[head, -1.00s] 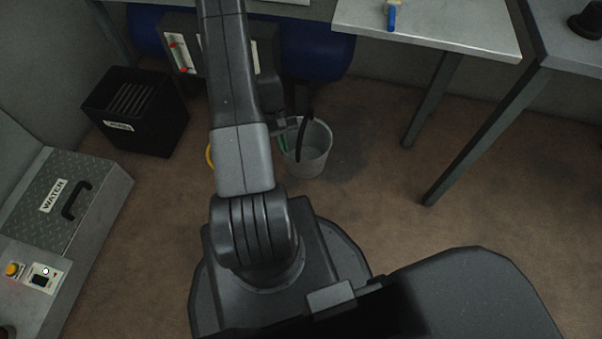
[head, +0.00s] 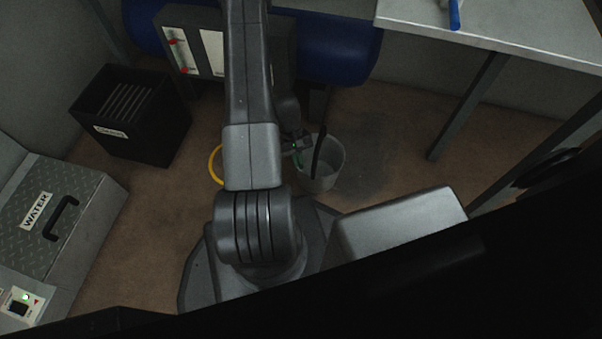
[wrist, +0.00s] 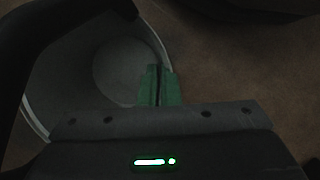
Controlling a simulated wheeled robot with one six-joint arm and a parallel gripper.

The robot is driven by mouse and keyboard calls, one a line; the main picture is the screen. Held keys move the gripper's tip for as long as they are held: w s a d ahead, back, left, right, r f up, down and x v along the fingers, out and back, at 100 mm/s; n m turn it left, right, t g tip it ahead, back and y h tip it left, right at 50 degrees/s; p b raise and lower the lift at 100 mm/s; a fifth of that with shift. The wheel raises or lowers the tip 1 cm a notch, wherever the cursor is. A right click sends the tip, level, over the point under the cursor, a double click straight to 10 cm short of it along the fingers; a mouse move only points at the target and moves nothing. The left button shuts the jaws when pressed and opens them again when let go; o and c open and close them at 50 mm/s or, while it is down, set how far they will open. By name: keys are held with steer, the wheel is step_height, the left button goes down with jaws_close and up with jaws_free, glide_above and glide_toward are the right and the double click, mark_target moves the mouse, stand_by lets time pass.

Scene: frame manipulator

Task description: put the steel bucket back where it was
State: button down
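The steel bucket (head: 326,177) is a pale grey pail with a dark curved handle (head: 318,152) standing up across its mouth. It is right of my arm in the head view, and I cannot tell whether its base touches the floor. My gripper (head: 298,156) is at the bucket's left rim, partly hidden by my arm. In the wrist view, its green fingertips (wrist: 159,86) are close together with the bucket's rim running in between them. The bucket's inside (wrist: 122,70) looks empty there, and the dark handle crosses the upper left.
A black slatted bin (head: 140,125) and a grey chest marked WATER (head: 75,190) stand at left. A yellow ring-shaped thing (head: 215,164) is partly behind my arm. A blue cylinder (head: 350,48) lies behind. A table (head: 500,28) with dark legs is at right; brown floor between is clear.

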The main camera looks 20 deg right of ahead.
step_height(320, 180, down, 6)
steer(key=shift+r+b, duration=0.1)
steer(key=shift+b, duration=0.95)
steer(key=c, duration=1.6)
jaws_free()
steer(key=shift+c, duration=0.2)
steer(key=p+v, duration=0.5)
steer(key=v, duration=0.7)
